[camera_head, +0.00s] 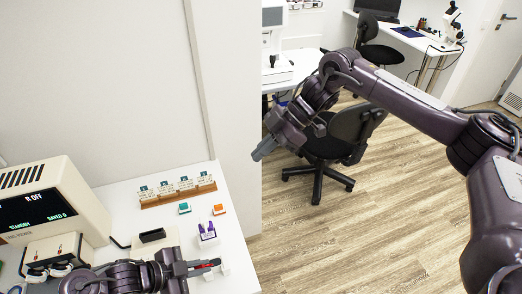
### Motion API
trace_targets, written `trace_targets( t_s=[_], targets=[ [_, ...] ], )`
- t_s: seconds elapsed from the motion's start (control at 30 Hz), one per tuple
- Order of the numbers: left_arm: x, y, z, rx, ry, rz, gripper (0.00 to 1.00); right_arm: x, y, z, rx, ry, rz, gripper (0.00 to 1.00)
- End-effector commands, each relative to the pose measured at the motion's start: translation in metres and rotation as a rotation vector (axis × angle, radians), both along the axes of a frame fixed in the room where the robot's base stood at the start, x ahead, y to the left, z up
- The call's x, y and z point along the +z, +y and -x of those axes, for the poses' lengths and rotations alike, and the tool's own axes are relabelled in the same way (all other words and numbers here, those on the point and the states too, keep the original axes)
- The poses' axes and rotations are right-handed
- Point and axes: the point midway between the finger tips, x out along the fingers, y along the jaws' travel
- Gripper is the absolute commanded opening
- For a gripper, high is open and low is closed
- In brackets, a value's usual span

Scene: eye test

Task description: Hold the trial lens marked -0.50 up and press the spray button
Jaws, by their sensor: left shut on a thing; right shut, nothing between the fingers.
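My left gripper (207,267) reaches in low at the bottom of the head view, over the white table. It is shut on a small red thing (203,266); I cannot read any marking on it or tell whether it is the -0.50 lens. A wooden rack (179,197) holds several small labelled cards or lenses, too small to read. A green block (184,208) and an orange block (219,210) lie in front of it; I cannot tell whether either is the spray button. My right gripper (263,150) is shut and empty, raised away from the table over the floor.
A cream device (62,205) with a dark screen reading "STANDBY" stands at the left. A white holder with purple pieces (207,230) and a black-topped part (152,236) stand near my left gripper. An office chair (345,135) is behind my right arm.

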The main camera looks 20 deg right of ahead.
Motion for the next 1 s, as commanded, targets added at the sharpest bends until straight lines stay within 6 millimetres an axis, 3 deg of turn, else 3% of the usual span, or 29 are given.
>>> trace_targets(
  t_s=[0.03,0.6,1.0],
  targets=[
    [0.008,0.0,0.003,-0.001,0.0,0.0,0.0,0.009,0.0,0.0,0.0,0.0,0.0,0.0],
    [0.043,0.0,0.032,-0.001,0.001,0.0,0.0,0.052,0.0,0.0,0.0,0.0,0.0,0.0],
    [0.046,0.0,0.036,0.001,-0.001,0.0,0.0,0.055,0.0,0.0,0.0,0.0,0.0,0.0]
  ],
)
